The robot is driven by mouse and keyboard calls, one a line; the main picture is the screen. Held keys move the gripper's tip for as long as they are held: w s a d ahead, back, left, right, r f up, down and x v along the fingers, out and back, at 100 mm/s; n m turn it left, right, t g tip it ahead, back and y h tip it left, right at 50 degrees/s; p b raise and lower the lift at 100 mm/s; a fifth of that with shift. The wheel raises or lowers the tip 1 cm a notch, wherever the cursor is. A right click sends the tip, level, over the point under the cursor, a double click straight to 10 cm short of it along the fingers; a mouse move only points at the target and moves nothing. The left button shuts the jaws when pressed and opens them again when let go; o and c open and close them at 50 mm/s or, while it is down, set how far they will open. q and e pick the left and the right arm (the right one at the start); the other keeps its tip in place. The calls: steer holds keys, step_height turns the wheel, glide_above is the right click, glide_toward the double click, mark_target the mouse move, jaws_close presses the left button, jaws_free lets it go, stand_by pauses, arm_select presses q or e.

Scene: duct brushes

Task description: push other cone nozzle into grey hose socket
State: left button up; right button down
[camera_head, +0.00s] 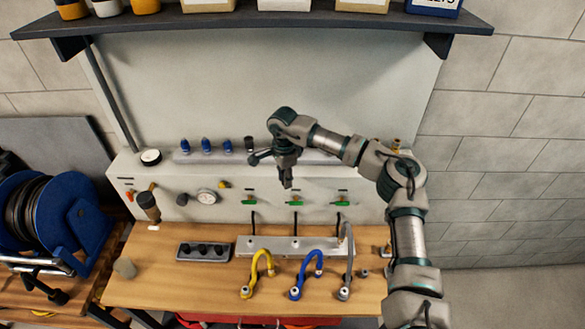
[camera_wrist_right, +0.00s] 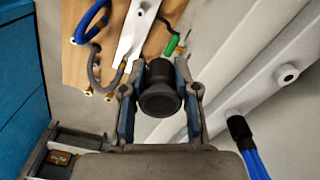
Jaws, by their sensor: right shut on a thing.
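My right gripper (camera_head: 286,172) hangs over the bench in front of the back panel, fingers pointing down. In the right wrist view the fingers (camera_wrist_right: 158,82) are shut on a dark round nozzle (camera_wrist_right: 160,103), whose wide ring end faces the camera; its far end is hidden. In the head view the nozzle cannot be told apart from the gripper. The grey hose (camera_head: 349,262) curves down at the right end of the pale rail, its lower end on the bench. It also shows in the wrist view (camera_wrist_right: 93,72), apart from the nozzle. My left gripper is not in view.
A yellow hose (camera_head: 257,268) and a blue hose (camera_head: 311,258) stand left of the grey one. A dark tray (camera_head: 204,258) with several black pieces lies farther left. Green valve handles (camera_head: 296,203) stick out of the panel. Blue-tipped pieces (camera_head: 206,145) stand on the upper rail.

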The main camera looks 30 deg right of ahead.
steer(key=s+a+f+n+b, duration=0.2)
steer(key=s+a+f+n, duration=0.1)
steer(key=f+n, duration=0.3)
steer(key=s+a+f+n+b, duration=0.2)
steer(key=s+a+f+n, duration=0.1)
steer(key=a+f+n, duration=0.2)
steer(key=s+a+f+n+b, duration=0.2)
steer(key=s+a+f+n, duration=0.1)
steer(key=f+n, duration=0.4)
steer(key=shift+s+a+f+b, duration=0.2)
steer(key=shift+s+a+b, duration=0.05)
steer(key=shift+a+b, duration=0.2)
steer(key=shift+s+a+f+n, duration=0.1)
steer(key=shift+s+a+n, duration=0.05)
steer(key=shift+n, duration=0.25)
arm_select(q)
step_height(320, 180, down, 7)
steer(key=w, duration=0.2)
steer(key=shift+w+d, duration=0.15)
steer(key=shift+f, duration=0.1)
arm_select(e)
steer(key=shift+s, duration=0.1)
